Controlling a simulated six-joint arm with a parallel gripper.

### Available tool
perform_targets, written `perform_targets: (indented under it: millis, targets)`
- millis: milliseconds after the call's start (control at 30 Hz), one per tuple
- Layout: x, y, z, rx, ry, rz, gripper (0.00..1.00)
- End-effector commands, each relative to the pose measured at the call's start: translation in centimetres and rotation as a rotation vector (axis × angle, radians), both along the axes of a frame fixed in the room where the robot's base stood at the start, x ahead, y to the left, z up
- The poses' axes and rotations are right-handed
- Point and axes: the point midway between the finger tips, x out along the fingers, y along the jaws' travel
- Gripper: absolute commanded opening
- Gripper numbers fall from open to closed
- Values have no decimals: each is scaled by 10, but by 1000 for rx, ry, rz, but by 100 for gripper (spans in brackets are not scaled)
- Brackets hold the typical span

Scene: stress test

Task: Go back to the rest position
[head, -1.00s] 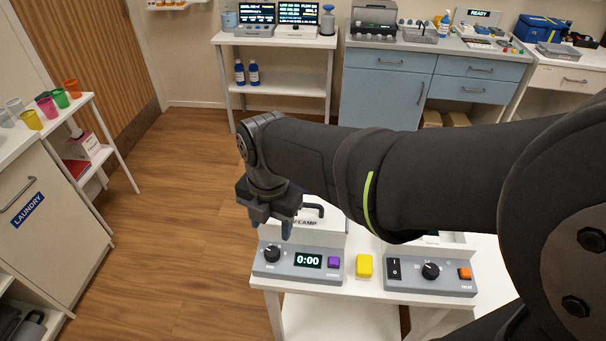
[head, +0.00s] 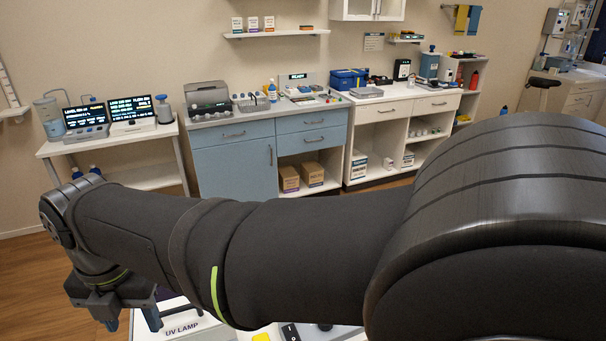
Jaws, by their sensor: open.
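My gripper (head: 123,324) is at the lower left of the head view, at the end of my dark arm, pointing down. Its two blue fingertips are apart with nothing seen between them. It is just left of the white UV lamp (head: 182,328) with its dark handle, which stands on the bench below. A yellow block (head: 261,338) and a black switch (head: 290,332) show only in part at the bottom edge. My arm hides much of the bench.
A white table (head: 110,148) with display units stands at the back left. A blue cabinet (head: 237,170) and a white counter (head: 385,130) line the wall. Wooden floor (head: 18,265) is clear at the far left. A wall shelf (head: 275,33) hangs above.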

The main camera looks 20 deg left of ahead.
Motion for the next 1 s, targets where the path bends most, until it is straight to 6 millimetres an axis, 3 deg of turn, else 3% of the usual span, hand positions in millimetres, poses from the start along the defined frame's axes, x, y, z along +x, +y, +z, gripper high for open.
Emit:
perform_targets:
  millis: [200,367,1000]
  targets:
    - [0,0,-4,-1,0,0,51]
    - [-1,1,-24,-4,0,0,51]
    - [-4,6,-148,-4,1,-1,51]
